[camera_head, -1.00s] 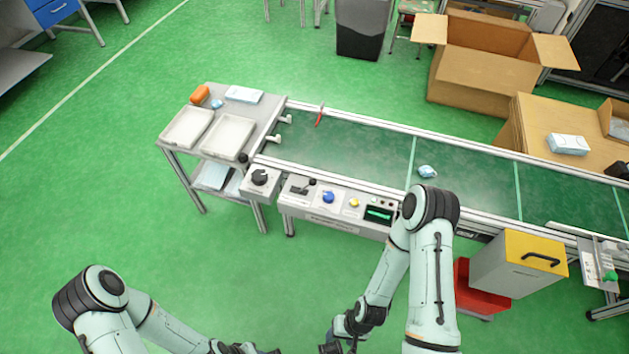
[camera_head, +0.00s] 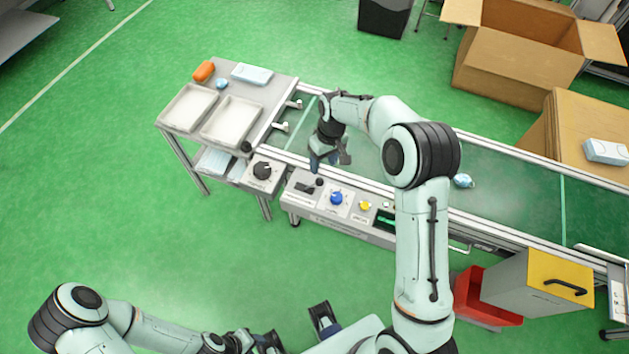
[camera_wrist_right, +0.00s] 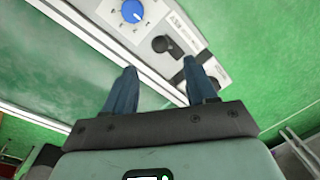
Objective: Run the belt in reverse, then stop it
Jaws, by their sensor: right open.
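The control panel (camera_head: 345,222) runs along the belt's near side. It carries a black lever (camera_head: 309,187), a blue knob (camera_head: 337,198), a yellow button (camera_head: 365,205) and a green-lit display, partly covered by my right arm. A black rotary knob (camera_head: 262,170) sits on a separate box at the left. My right gripper (camera_head: 325,163) is open above the belt's near rail, just behind the lever. In the right wrist view its fingers (camera_wrist_right: 160,88) point toward the lever's round handle (camera_wrist_right: 161,44), apart from it.
The green belt (camera_head: 510,190) carries a crumpled blue mask (camera_head: 463,181). A side table with two trays (camera_head: 232,120) stands at the left end. A yellow-topped grey box (camera_head: 555,280) and red bin (camera_head: 480,298) stand at the right front. Open floor lies left.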

